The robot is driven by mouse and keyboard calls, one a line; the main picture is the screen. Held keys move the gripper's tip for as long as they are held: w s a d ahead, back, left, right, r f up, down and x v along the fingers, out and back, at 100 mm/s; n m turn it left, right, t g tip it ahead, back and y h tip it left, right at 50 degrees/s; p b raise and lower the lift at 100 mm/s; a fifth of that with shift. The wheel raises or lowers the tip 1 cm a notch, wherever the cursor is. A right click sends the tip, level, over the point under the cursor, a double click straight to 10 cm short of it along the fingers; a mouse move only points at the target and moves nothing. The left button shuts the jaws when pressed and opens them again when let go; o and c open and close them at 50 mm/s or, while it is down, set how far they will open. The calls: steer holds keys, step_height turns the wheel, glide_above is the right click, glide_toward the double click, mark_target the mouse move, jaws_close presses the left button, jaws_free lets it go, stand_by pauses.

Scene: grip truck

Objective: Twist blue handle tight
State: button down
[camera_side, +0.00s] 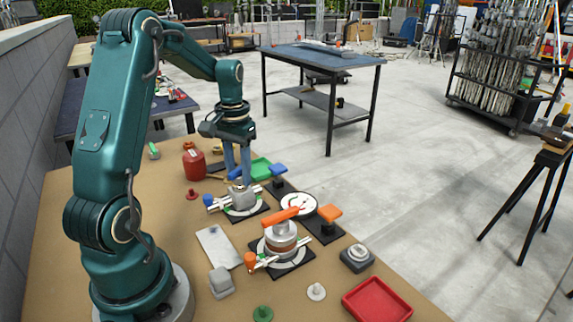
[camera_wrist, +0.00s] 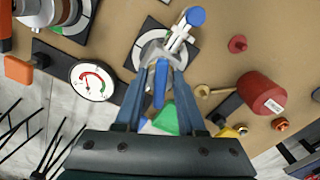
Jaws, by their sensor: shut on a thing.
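The blue handle (camera_wrist: 160,86) is a short bar on the grey fixture (camera_wrist: 154,52), which stands on a black-and-white base plate. My gripper (camera_wrist: 164,72) is shut on the blue handle, with a finger on each side of it. In the side view my gripper (camera_side: 238,178) points straight down onto the grey fixture (camera_side: 241,197), and its fingers hide most of the handle there. A pale rod with a blue end (camera_wrist: 195,17) sticks out of the fixture; the blue end (camera_side: 208,200) is at its left in the side view.
A similar fixture with an orange handle (camera_side: 280,215) stands in front. A round dial gauge (camera_side: 299,204) lies beside both. An orange lever (camera_side: 329,212) and a blue lever (camera_side: 278,169) are close by.

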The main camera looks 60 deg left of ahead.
mark_target(239, 168)
steer(key=m, duration=0.8)
steer(key=c, duration=0.8)
jaws_free()
steer(key=shift+r, duration=3.75)
